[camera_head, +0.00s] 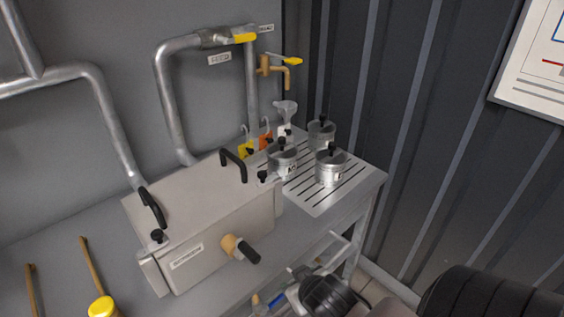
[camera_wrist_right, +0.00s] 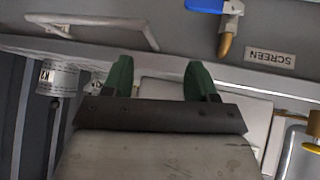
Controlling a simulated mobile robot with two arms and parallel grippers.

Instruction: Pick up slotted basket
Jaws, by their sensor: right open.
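I cannot pick out a slotted basket for certain. Silver cylinders with black knobs, a front one (camera_head: 331,168), a left one (camera_head: 282,160) and a back one (camera_head: 321,134), stand on a slotted metal plate (camera_head: 312,207) at the bench's right end. A silver cylinder with a label (camera_wrist_right: 58,78) also shows at the left of the right wrist view. My right gripper (camera_wrist_right: 160,82) has two green fingers spread apart with nothing between them. It is away from that cylinder. My left gripper is not in view.
A large lidded metal box (camera_head: 205,215) with black handles fills the middle of the bench (camera_head: 60,235). A funnel (camera_head: 285,108) stands behind the cylinders. A tap (camera_head: 275,70) and pipes (camera_head: 167,100) are on the wall.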

